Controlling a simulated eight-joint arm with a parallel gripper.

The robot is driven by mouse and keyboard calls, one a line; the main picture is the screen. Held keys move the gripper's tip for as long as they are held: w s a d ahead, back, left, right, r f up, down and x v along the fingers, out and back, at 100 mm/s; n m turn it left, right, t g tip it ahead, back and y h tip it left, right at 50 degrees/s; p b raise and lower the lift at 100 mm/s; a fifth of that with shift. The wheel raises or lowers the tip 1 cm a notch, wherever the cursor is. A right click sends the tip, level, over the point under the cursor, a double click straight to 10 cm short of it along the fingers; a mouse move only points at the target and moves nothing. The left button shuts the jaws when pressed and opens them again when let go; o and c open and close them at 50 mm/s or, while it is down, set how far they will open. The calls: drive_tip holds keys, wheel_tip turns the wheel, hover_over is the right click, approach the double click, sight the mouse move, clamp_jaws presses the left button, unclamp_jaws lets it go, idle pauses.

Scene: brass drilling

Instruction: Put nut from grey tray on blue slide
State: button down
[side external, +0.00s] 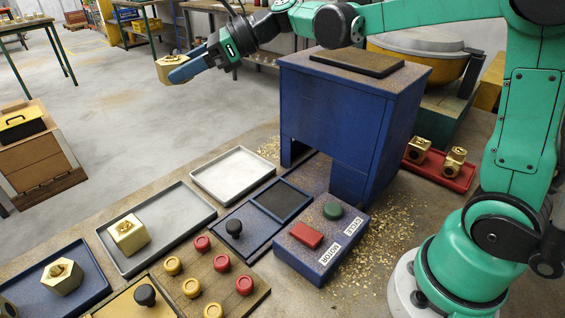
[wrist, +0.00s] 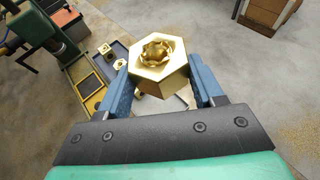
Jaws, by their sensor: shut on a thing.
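My gripper (side external: 180,71) is shut on a brass hex nut (side external: 167,65), held high above the floor beyond the bench. In the wrist view the held nut (wrist: 160,68) sits between the two blue fingers, with a rough hole facing the camera. Another brass nut (side external: 128,236) lies in the grey tray (side external: 178,231). The blue slide (side external: 258,231), with a black knob and a dark square pad, lies on the bench in front of the blue housing. No nut is on the slide. My gripper is far up and left of it.
The tall blue housing (side external: 331,112) stands behind the slide. A button box (side external: 322,247) is right of the slide. An empty pale tray (side external: 233,173) lies left of it. A board with several red and yellow knobs (side external: 212,289), a blue tray (side external: 90,278) and a red tray (side external: 462,181) hold other space.

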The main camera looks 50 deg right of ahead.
sight(191, 204)
drive_tip(key=s+d+r+m+t+h, duration=0.3)
drive_tip(key=s+d+m+t+h, duration=0.2)
drive_tip(key=d+m+h, duration=0.25)
drive_tip(key=w+a+f+n+g+y, duration=0.1)
drive_tip(key=a+n+y, duration=0.1)
drive_tip(key=w+a+n+g+y, duration=0.2)
drive_tip(key=w+a+f+n+g+y, duration=0.1)
drive_tip(key=w+a+n+y, duration=0.1)
drive_tip(key=a+n+y, duration=0.1)
drive_tip(key=shift+f, duration=0.35)
drive_tip(key=a+f+n+g+y, duration=0.3)
drive_tip(key=a+f+n+g, duration=0.1)
drive_tip(key=a+n+g, duration=0.1)
drive_tip(key=w+n+g, duration=0.1)
drive_tip(key=g, duration=0.1)
drive_tip(key=shift+a+f+n+g, duration=0.25)
drive_tip(key=shift+f+n+g, duration=0.1)
drive_tip(key=shift+g, duration=0.05)
wheel_tip(191, 204, down, 20)
drive_tip(key=shift+r, duration=0.2)
drive_tip(key=shift+f, duration=0.15)
drive_tip(key=shift+c, duration=0.6)
unclamp_jaws()
